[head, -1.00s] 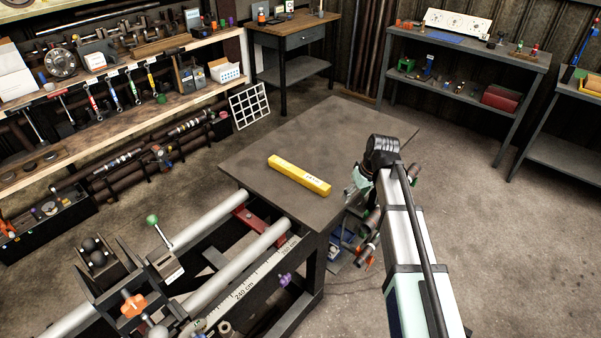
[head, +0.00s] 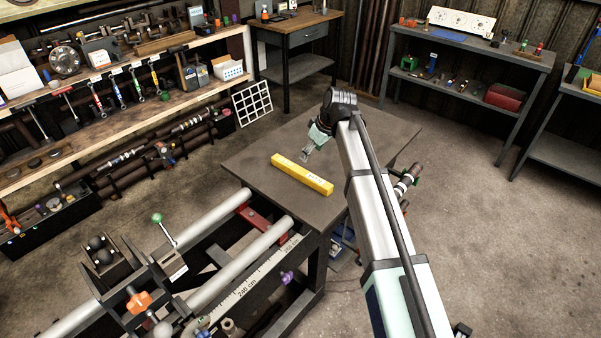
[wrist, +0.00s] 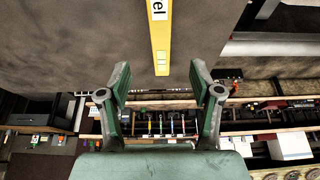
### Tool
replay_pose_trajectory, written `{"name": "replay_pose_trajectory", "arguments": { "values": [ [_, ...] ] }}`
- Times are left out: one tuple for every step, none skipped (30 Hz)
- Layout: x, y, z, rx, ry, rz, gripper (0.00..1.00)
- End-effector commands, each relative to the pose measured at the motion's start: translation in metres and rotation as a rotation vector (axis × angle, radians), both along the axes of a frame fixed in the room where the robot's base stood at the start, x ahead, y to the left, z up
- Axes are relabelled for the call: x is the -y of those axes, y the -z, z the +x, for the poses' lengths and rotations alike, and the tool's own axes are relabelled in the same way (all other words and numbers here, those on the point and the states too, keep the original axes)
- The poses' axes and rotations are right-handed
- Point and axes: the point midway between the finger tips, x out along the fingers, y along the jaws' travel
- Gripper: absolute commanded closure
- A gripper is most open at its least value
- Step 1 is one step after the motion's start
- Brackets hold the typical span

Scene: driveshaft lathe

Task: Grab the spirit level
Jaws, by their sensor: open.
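The yellow spirit level (head: 301,175) lies flat on the dark table top (head: 258,150), near its front edge. My gripper (head: 306,154) is above the table, just behind the level in the head view, and apart from it. In the wrist view my gripper (wrist: 158,80) has its two green fingers spread wide with nothing between them. One end of the level (wrist: 160,38) shows at the top centre there, just beyond the fingertips, with part of dark lettering on it. The rest of the level is cut off by the frame.
The lathe bed with round rails (head: 232,255) and a ruler scale lies in front of the table. A tool bench (head: 125,118) stands at the left, and a grey shelf (head: 464,62) at the back right. The table top around the level is clear.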

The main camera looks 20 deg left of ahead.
Motion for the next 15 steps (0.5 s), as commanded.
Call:
{"name": "replay_pose_trajectory", "arguments": {
  "values": [
    [-0.004,0.008,0.001,-0.004,-0.001,-0.002,0.35],
    [-0.006,0.012,0.002,-0.003,-0.001,-0.002,0.35],
    [-0.009,0.019,0.003,-0.003,-0.001,-0.002,0.35],
    [-0.010,0.025,0.003,-0.004,-0.001,-0.002,0.35],
    [-0.013,0.030,0.004,-0.003,-0.001,-0.002,0.35],
    [-0.015,0.036,0.006,-0.002,0.000,-0.002,0.35],
    [-0.017,0.041,0.006,-0.003,0.000,-0.002,0.35],
    [-0.018,0.045,0.007,-0.003,0.000,-0.002,0.35],
    [-0.020,0.050,0.008,-0.002,0.001,-0.001,0.35],
    [-0.021,0.053,0.008,-0.002,0.001,-0.001,0.35],
    [-0.022,0.057,0.009,-0.002,0.001,-0.001,0.35],
    [-0.024,0.060,0.009,-0.002,0.001,-0.001,0.35],
    [-0.024,0.062,0.010,-0.001,0.001,-0.001,0.35],
    [-0.025,0.064,0.010,-0.001,0.001,-0.001,0.35],
    [-0.025,0.065,0.010,0.001,0.001,0.000,0.35]
  ]
}}
